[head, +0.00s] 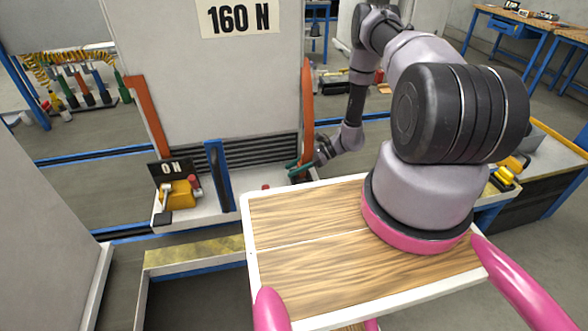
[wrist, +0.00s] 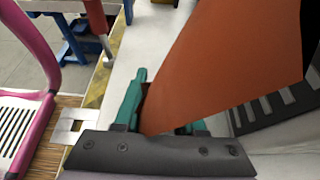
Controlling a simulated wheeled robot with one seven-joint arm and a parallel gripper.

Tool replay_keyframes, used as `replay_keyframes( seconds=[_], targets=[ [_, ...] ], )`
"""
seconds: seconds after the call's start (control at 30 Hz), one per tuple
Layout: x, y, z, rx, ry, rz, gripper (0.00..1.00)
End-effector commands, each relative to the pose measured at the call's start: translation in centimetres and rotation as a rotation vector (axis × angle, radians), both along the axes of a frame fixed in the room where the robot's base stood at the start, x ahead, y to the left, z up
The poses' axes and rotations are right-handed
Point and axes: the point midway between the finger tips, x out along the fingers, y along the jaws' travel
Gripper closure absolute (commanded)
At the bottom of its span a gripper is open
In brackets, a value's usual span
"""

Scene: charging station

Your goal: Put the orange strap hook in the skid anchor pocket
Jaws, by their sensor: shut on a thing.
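The orange strap (head: 307,100) hangs down the right side of the white cabinet. My gripper (head: 300,168), with teal fingers, is shut on its lower hook end beside the cabinet's base. In the wrist view the strap (wrist: 230,75) runs broad and orange from between the teal fingers up to the right. The hook's own shape is hidden by the fingers and the dark gripper body. A pale metal plate with a square hole (wrist: 70,122) shows left of the gripper in the wrist view; I cannot tell whether it is the skid anchor pocket.
The white cabinet (head: 235,85) bears a 160 N sign. A second orange strap (head: 149,118) runs down its left side to a yellow ratchet (head: 180,193). A blue post (head: 216,172) stands between the straps. My wood-topped deck is empty in front.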

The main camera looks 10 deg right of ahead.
Motion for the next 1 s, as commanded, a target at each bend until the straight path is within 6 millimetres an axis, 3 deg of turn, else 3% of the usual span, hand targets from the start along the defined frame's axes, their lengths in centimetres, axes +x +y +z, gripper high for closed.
replay_keyframes(
  seconds=[0.2,0.23,0.3,0.7,1.0],
  targets=[
    [0.0,0.0,-0.2,0.000,0.000,0.000,1.00],
    [0.0,0.0,-0.3,0.000,0.000,0.000,0.57],
    [0.0,0.0,-0.2,0.000,-0.001,0.000,0.30],
    [0.0,-0.2,0.2,-0.001,0.000,-0.001,0.30],
    [0.1,-5.3,2.6,-0.002,-0.004,-0.003,0.30]
  ],
)
